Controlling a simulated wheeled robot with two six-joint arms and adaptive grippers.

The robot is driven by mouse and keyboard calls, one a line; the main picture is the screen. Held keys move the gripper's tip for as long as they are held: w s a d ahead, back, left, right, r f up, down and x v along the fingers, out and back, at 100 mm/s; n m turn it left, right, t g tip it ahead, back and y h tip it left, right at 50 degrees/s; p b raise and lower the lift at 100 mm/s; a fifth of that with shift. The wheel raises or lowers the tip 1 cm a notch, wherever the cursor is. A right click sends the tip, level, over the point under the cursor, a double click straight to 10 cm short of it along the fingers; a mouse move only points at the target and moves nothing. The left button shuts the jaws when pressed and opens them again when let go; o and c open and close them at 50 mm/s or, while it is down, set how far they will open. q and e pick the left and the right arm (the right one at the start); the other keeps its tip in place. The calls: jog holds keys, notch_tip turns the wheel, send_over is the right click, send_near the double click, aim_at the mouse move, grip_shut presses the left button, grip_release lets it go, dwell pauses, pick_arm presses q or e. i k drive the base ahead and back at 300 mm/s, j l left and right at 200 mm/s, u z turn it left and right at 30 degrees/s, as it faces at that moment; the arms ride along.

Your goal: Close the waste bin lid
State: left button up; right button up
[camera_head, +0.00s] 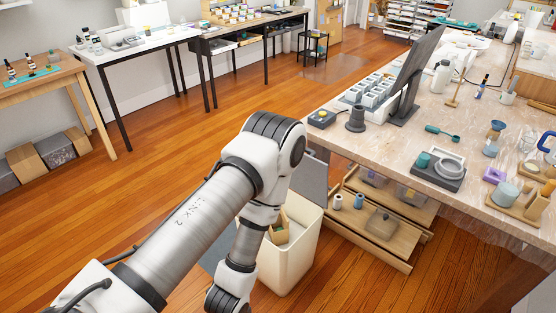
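The waste bin (291,262) is a cream, open-topped box on the wooden floor, beside the big worktable. Its mouth is uncovered, and a brown piece shows inside. A grey panel (312,180), which looks like the raised lid, stands up at the bin's far side. My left arm comes in from the lower left, bends above the bin and drops down in front of its left side, hiding part of the rim. The arm's end runs out at the bottom edge, so my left gripper is out of view. My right arm and gripper do not show.
The worktable (330,133) on the right carries a dark monitor (415,75), moulds and cups. A drawer (365,232) under it is pulled out close to the bin's right. Open wooden floor (160,180) lies to the left, with side tables along the wall.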

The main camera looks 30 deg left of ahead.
aim_at(310, 179)
jog(key=i+j+u, duration=0.1)
jog(key=j+u, duration=0.3)
jog(key=i+j+u, duration=0.2)
jog(key=j+u, duration=0.2)
jog(key=i+j+u, duration=0.25)
jog(key=u, duration=0.2)
jog(key=i+j+u, duration=0.25)
jog(key=u, duration=0.15)
jog(key=i+j+u, duration=0.25)
jog(key=u, duration=0.15)
jog(key=i+j+u, duration=0.2)
jog(key=i, duration=0.4)
jog(key=i+j+u, duration=0.2)
jog(key=i, duration=0.45)
jog(key=i+l+z, duration=0.25)
jog(key=z, duration=0.2)
jog(key=i+l+z, duration=0.1)
jog(key=i+z, duration=0.65)
jog(key=z, duration=0.15)
jog(key=i+j+z, duration=0.15)
jog(key=i+z, duration=0.3)
jog(key=i+j+z, duration=0.2)
jog(key=z, duration=0.25)
